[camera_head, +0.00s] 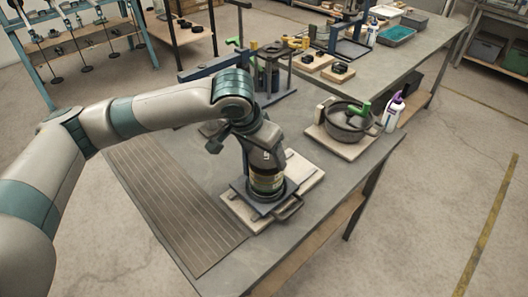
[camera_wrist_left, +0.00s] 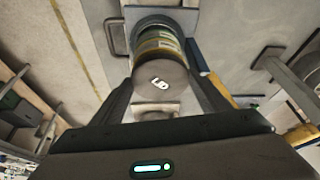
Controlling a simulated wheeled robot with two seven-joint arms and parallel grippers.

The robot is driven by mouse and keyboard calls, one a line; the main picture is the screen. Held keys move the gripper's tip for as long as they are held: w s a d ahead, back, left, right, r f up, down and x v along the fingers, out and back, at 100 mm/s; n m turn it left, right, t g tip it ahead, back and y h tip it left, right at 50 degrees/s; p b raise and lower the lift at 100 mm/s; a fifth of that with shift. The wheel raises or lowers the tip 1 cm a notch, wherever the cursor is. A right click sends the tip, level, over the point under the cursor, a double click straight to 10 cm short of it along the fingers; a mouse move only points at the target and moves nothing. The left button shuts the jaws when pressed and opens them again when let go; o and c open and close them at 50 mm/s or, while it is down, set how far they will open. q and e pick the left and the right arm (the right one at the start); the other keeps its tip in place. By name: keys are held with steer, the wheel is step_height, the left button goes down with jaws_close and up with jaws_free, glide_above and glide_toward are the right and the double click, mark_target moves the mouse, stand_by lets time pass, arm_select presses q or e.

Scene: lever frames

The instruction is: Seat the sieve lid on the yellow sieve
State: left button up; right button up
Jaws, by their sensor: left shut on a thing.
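The sieve lid (camera_wrist_left: 160,82) is a round grey-brown disc with a white mark, close in front of my left wrist camera. My left gripper (camera_head: 264,166) points down over the sieve stack, and its fingers are on both sides of the lid, shut on it. The yellow sieve (camera_wrist_left: 158,44) shows as a yellowish band directly beyond the lid; in the head view the band (camera_head: 266,180) is just below my gripper. Lid and sieve look in line, but I cannot tell whether they touch. The stack stands upright on a dark base with a handle (camera_head: 289,210). My right gripper is not in view.
The base rests on a pale board (camera_head: 240,212) near the table's front edge. A slatted grey mat (camera_head: 180,205) lies left. A dark pot (camera_head: 348,121) on a board and a white bottle (camera_head: 393,110) stand right. A dark frame fixture (camera_head: 272,75) stands behind my arm.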

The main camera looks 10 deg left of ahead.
arm_select(q)
steer(key=shift+f, duration=0.2)
steer(key=o, duration=1.2)
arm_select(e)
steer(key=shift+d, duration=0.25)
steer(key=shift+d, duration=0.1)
arm_select(q)
steer(key=shift+r, duration=0.15)
steer(key=shift+a+r, duration=0.15)
steer(key=shift+r, duration=0.3)
steer(key=b+v, duration=0.1)
steer(key=v, duration=0.4)
steer(key=b+v, duration=0.1)
steer(key=v, duration=1)
steer(key=shift+s+d+b, duration=0.25)
steer(key=shift+s+b, duration=0.15)
steer(key=shift+s, duration=0.05)
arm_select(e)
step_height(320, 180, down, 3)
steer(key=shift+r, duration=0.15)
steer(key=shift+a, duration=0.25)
